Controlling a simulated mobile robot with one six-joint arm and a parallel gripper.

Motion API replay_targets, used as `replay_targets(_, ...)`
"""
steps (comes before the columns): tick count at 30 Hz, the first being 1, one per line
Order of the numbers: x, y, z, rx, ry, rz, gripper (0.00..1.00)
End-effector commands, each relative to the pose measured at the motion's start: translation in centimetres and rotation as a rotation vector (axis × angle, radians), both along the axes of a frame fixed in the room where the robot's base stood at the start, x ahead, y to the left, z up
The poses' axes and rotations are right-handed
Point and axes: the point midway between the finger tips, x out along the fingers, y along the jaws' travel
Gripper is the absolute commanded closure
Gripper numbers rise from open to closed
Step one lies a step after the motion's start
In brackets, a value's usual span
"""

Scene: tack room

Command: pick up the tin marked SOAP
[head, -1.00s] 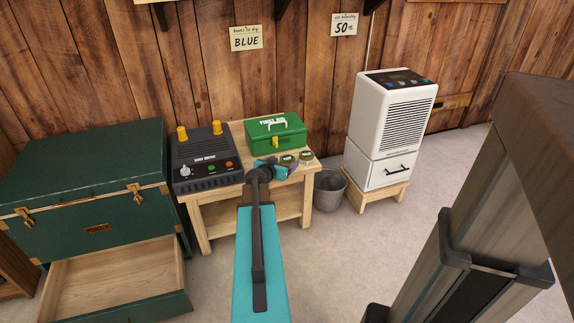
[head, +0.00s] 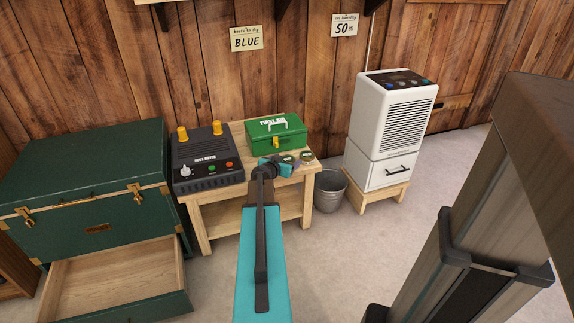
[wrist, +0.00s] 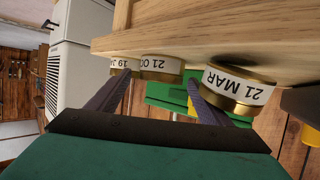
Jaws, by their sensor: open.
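Several small round gold-rimmed tins stand on the wooden bench (head: 235,127). The wrist view, which is upside down, shows three with white date bands: a left tin (wrist: 124,64) reading "19 JA…", a middle tin (wrist: 160,67) reading "21 O…", and a nearer right tin (wrist: 238,87) reading "21 MAR". No SOAP marking is readable; the lid tops are hidden there. In the head view one tin (head: 307,157) shows right of my gripper (head: 290,162). My gripper is open and empty, with the middle tin ahead between its fingers, apart from it.
A green first aid box (head: 277,135) stands right behind the tins. A black boot dryer (head: 208,158) with yellow posts is at the bench's left. A white dehumidifier (head: 392,125) and a metal bucket (head: 330,190) are to the right; a green trunk (head: 85,190) with open drawer is left.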

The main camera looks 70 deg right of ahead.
Motion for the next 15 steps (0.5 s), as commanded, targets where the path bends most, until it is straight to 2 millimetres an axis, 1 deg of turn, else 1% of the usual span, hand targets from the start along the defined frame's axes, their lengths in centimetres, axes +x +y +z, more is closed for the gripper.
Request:
replay_targets(1, 0.04, 0.14, -0.49, 0.005, 0.004, 0.002, 0.26)
replay_targets(2, 0.04, 0.14, -0.5, 0.006, 0.004, 0.002, 0.31)
replay_targets(9, -0.02, 0.14, -0.53, 0.006, 0.004, 0.0, 0.71)
replay_targets(10, -0.02, 0.13, -0.49, 0.005, 0.004, 0.0, 0.74)
replay_targets(15, -0.07, 0.12, -0.47, 0.005, 0.005, -0.001, 0.74)
